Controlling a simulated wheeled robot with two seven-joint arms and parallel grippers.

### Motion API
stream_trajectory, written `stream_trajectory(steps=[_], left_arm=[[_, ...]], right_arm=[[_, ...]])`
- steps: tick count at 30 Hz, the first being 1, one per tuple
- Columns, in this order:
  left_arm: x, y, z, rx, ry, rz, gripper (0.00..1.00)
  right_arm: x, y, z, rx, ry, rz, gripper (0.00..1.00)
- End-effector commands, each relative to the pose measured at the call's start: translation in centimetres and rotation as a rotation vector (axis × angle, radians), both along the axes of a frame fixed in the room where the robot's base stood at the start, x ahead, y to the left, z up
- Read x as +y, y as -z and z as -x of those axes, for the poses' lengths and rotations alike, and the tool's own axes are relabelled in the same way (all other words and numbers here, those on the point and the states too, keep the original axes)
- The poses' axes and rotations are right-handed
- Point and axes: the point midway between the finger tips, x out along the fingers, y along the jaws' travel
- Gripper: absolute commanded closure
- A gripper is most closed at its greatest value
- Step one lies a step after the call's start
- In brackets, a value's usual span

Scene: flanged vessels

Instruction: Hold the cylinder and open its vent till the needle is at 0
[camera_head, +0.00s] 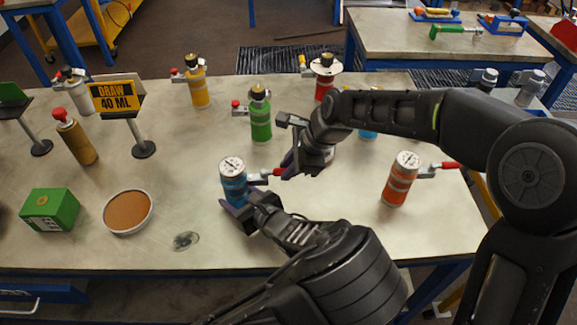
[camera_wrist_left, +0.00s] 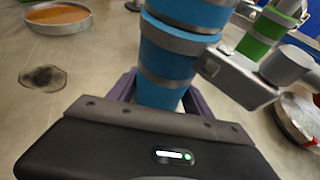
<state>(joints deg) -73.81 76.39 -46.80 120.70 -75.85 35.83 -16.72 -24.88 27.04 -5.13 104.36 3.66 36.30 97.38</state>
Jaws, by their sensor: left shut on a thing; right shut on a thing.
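The blue cylinder (camera_head: 233,187) stands on the near part of the table, with a white round dial (camera_head: 232,167) on top. The needle is too small to read. A grey side vent with a red lever (camera_head: 276,171) points right from it. My left gripper (camera_head: 238,204) is shut on the cylinder's lower body. In the left wrist view the blue cylinder (camera_wrist_left: 178,65) sits between its purple fingers, with the grey vent body (camera_wrist_left: 236,79) at the right. My right gripper (camera_head: 290,164) is shut at the red lever's outer end; its fingers partly hide the lever.
An orange cylinder (camera_head: 398,183) stands to the right, a green one (camera_head: 261,120) behind. A yellow cylinder (camera_head: 199,87) and a red one (camera_head: 324,84) stand farther back. A sign (camera_head: 116,95), green box (camera_head: 50,208) and round dish (camera_head: 128,214) are left.

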Motion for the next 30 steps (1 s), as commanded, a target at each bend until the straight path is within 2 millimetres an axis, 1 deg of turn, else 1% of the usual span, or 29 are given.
stream_trajectory(steps=[1,4,30], left_arm=[[0.05,-0.03,0.00,0.000,-0.001,-0.001,1.00],[0.05,-0.03,0.00,0.000,-0.001,-0.001,1.00],[0.05,-0.01,0.02,0.000,-0.001,-0.001,1.00]], right_arm=[[-0.01,-0.02,0.00,0.000,0.000,0.000,0.92],[0.00,-0.02,0.01,0.000,0.000,0.000,1.00],[-0.01,-0.04,0.00,0.000,0.000,0.000,1.00]])
